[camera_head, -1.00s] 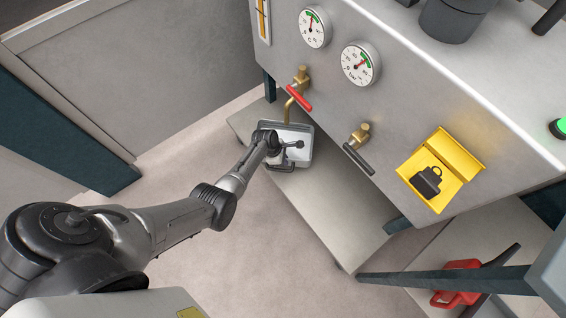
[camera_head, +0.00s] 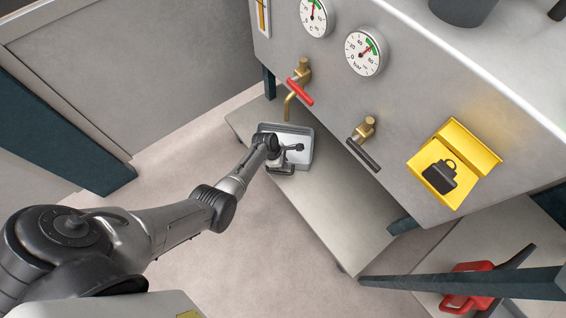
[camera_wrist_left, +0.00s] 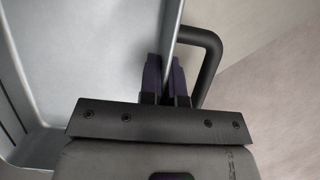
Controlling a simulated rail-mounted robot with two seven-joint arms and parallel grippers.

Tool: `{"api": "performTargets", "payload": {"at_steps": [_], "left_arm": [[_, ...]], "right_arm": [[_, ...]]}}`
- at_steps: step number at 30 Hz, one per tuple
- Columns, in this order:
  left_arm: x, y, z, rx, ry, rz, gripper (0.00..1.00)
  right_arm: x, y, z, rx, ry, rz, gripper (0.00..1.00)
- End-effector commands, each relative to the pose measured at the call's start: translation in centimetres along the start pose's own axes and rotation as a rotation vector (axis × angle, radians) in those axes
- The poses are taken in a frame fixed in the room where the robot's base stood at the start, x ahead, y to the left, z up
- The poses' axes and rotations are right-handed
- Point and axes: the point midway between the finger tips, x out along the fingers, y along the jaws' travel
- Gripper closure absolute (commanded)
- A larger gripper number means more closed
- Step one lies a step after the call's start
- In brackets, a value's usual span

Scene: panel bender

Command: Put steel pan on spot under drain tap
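The steel pan (camera_head: 297,160), a grey rectangular tray with a dark handle, is at the low shelf by the front of the machine. It appears level below the brass spout of the red-handled drain tap (camera_head: 301,88); I cannot tell whether it touches the shelf. My left gripper (camera_head: 290,148) reaches down to the pan's near side. In the left wrist view its fingers (camera_wrist_left: 166,75) straddle the pan wall closely, beside the dark handle (camera_wrist_left: 212,62), and look shut on it. The pan's inside (camera_wrist_left: 80,60) looks empty where it shows. Any marked spot is hidden. My right gripper is not in view.
The low shelf (camera_head: 335,215) has free room right of the pan. A black-handled tap (camera_head: 363,140) and a yellow box with a black padlock (camera_head: 440,178) jut from the machine front. A red object (camera_head: 468,285) lies at lower right. A grey panel (camera_head: 140,80) stands at left.

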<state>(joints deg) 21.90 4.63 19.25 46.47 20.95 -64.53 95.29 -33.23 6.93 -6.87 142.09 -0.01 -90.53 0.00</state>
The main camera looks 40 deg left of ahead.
Motion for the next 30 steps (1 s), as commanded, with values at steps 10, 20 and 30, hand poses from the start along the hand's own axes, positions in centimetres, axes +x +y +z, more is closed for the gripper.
{"api": "performTargets", "payload": {"at_steps": [10,20,30], "left_arm": [[0.1,0.0,-0.1,0.0,0.001,0.0,0.7],[-1.0,-0.1,0.2,-0.001,0.001,-0.001,0.7],[-6.6,0.0,0.4,-0.001,0.002,0.0,0.7]], "right_arm": [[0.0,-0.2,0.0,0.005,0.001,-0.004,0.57],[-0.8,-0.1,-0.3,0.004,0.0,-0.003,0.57],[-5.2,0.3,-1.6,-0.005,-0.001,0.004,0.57]]}}
